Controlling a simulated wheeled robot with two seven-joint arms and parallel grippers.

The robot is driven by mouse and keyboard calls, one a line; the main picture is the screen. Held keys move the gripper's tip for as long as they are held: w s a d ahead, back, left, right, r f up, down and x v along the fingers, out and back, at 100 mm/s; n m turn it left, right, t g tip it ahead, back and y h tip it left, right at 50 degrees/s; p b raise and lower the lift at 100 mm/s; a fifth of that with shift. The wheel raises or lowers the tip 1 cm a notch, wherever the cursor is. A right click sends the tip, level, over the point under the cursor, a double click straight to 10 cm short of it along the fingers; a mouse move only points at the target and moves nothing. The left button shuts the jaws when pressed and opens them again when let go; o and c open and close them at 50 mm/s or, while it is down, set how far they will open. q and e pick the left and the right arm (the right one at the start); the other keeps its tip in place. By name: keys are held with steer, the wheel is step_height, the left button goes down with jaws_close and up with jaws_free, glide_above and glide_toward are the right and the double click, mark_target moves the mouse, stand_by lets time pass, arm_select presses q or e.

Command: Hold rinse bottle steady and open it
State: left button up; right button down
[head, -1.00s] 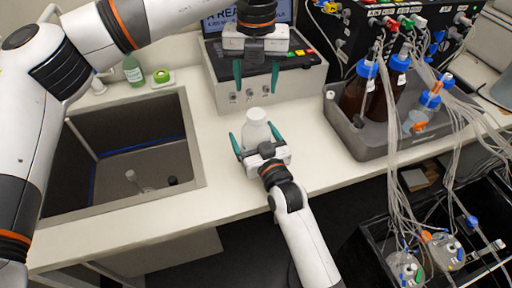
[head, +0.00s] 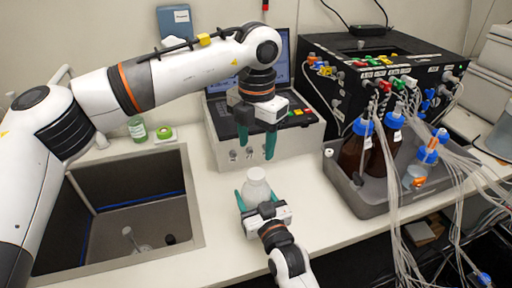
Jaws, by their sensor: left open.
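The white rinse bottle (head: 257,186) stands upright on the pale bench in front of the grey control box. My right gripper (head: 258,193) comes from the front edge, its green fingers on either side of the bottle's body and seemingly against it. My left gripper (head: 256,147) hangs above and slightly behind the bottle top in the picture, fingers pointing down, open and empty. A gap shows between its fingertips and the bottle's top. The bottle's lower part is hidden behind the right gripper, and I cannot make out a separate cap.
A sink (head: 130,225) opens on the left. The control box (head: 228,150) stands close behind the bottle. At right, a grey tray (head: 365,197) holds brown bottles (head: 353,150) with blue caps and many tubes.

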mark_target(256, 173)
arm_select(q)
steer(key=m, duration=1.1)
steer(key=shift+m, duration=0.4)
steer(key=m, duration=0.4)
steer(key=shift+m, duration=0.4)
steer(key=m, duration=0.4)
steer(key=shift+m, duration=0.4)
steer(key=m, duration=1.1)
steer(key=shift+m, duration=0.3)
arm_select(e)
steer(key=shift+f, duration=0.1)
arm_select(q)
steer(key=shift+f, duration=4)
